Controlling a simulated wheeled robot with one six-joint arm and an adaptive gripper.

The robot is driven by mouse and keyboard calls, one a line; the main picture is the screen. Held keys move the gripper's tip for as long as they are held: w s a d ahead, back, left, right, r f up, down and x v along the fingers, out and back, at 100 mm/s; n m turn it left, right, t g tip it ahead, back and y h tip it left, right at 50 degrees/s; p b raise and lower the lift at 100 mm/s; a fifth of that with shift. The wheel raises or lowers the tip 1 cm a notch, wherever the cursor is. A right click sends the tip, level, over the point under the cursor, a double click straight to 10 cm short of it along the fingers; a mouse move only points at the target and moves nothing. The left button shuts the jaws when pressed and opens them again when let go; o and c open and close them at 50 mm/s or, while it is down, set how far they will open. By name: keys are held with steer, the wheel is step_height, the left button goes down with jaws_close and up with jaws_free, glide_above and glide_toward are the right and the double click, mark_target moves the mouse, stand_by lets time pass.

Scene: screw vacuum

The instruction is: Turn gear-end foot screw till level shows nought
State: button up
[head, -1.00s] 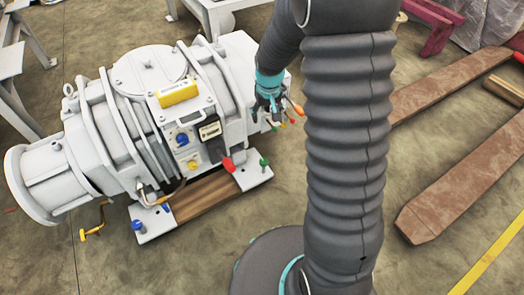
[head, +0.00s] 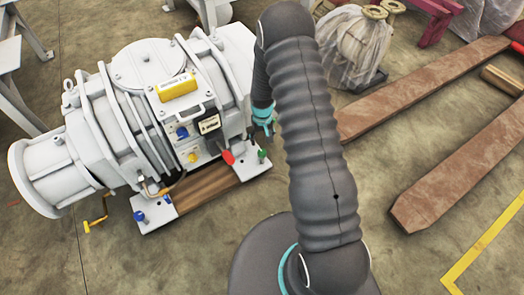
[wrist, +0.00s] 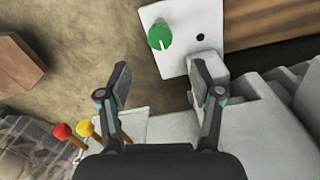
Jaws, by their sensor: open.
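The white screw vacuum pump (head: 128,56) rests on foot plates on a wooden skid. A green foot screw knob (head: 262,155) stands at its right foot; the wrist view also shows the green knob (wrist: 160,37), with a white line on it, on a white plate. A blue foot screw (head: 140,216) is at the left foot. A yellow block (head: 177,89), perhaps the level, lies on top; its reading is too small to tell. My gripper (wrist: 161,72) is open and empty, its fingers short of the green knob and either side of it in picture. In the head view my arm partly hides the gripper (head: 263,122).
Red and yellow ball-ended levers (wrist: 73,129) are at the lower left of the wrist view. A red handle (head: 227,157) is near the right foot. A wrapped object (head: 352,48) stands behind my arm.

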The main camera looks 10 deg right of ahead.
mark_target(262, 152)
step_height(262, 152, down, 9)
steer(key=shift+f, duration=0.15)
stand_by(0.4)
steer(key=c, duration=1.1)
steer(key=shift+f+m+b, duration=0.2)
steer(key=shift+m+b, duration=0.4)
steer(key=shift+b, duration=0.3)
steer(key=shift+c, duration=0.2)
steer(key=shift+r+m, duration=0.2)
steer(key=shift+m, duration=0.3)
steer(key=o, duration=1.1)
steer(key=shift+o, duration=0.2)
